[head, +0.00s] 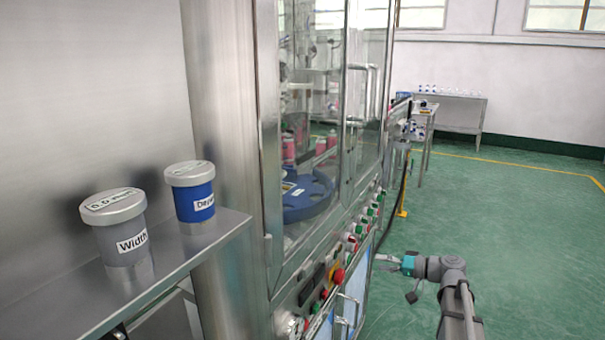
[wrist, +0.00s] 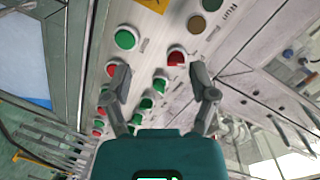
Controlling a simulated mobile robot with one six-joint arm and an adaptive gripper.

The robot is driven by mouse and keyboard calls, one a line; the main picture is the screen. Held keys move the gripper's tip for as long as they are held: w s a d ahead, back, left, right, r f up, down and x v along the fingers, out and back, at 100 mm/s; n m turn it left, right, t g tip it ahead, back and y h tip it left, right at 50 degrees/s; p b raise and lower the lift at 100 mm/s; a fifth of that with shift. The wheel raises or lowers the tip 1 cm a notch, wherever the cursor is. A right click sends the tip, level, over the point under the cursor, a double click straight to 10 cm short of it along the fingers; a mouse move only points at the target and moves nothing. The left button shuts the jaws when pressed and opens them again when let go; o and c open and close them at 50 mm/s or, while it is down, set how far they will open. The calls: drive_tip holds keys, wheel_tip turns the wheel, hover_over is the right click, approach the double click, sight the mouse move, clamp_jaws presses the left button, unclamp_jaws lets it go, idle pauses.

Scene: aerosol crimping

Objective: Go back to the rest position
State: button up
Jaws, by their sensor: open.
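My gripper (head: 384,262) is at the lower right in the head view, at the end of my grey arm, pointing left toward the front of the machine. In the wrist view my gripper (wrist: 160,76) has its two grey fingers spread apart with nothing between them. Beyond the fingers is the machine's button panel (wrist: 152,48), with a red button (wrist: 177,56) and a green button (wrist: 125,40) near the fingertips. I cannot tell the exact gap between fingertips and panel. The gripper looks apart from the panel in the head view.
The glass-fronted machine (head: 313,120) holds a blue turntable (head: 307,197). Its panel has a large red button (head: 338,276). A steel shelf (head: 190,258) carries the Width gauge (head: 117,225) and a blue-banded gauge (head: 190,192). Green floor (head: 520,240) lies open at right.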

drive_tip(key=s+a+f+g+h, duration=0.4)
drive_tip(key=s+a+f+h, duration=0.1)
drive_tip(key=s+a+f, duration=0.3)
drive_tip(key=shift+s+f+g+h, duration=1.7)
drive_tip(key=shift+s+f+h, duration=2.15)
drive_tip(key=shift+s+h, duration=1.35)
wheel_tip(320, 180, up, 23)
drive_tip(key=y+p, duration=0.1)
drive_tip(key=p, duration=2.2)
drive_tip(key=shift+s+d, duration=0.15)
drive_tip(key=shift+s, duration=0.2)
